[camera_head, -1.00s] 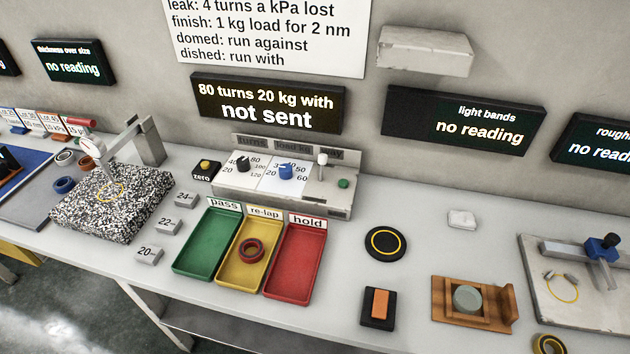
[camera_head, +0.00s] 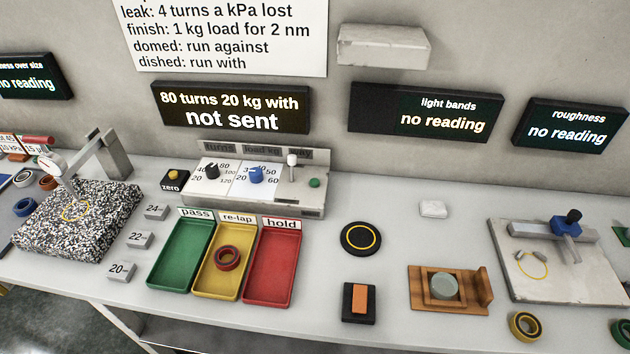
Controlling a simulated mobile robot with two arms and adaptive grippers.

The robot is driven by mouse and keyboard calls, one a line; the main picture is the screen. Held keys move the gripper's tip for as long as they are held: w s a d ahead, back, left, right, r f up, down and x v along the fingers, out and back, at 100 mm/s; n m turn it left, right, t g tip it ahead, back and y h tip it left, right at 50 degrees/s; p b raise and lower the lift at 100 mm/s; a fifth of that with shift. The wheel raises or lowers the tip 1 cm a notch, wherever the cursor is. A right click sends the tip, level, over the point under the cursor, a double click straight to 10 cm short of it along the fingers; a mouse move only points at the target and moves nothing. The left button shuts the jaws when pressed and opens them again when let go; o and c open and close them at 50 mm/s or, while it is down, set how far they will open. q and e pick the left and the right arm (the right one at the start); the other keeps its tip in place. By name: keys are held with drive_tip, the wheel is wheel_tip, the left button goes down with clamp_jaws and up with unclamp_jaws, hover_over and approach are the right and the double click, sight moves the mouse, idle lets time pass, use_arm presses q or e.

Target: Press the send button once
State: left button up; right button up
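A small green button (camera_head: 314,183) sits at the right end of the grey control box (camera_head: 290,205) against the wall; no label reading send is legible on it. On the same box are a black knob (camera_head: 212,171), a blue knob (camera_head: 256,175) and a white-topped lever (camera_head: 292,166). The display (camera_head: 232,107) above reads "80 turns 20 kg with not sent". Neither of my grippers is in view.
In front of the box are green (camera_head: 158,280), yellow (camera_head: 203,286) and red (camera_head: 270,270) trays; a dark red ring (camera_head: 229,257) lies in the yellow one. A yellow zero button (camera_head: 174,176) is left. A black disc (camera_head: 361,239) and orange-topped switch (camera_head: 359,300) are right.

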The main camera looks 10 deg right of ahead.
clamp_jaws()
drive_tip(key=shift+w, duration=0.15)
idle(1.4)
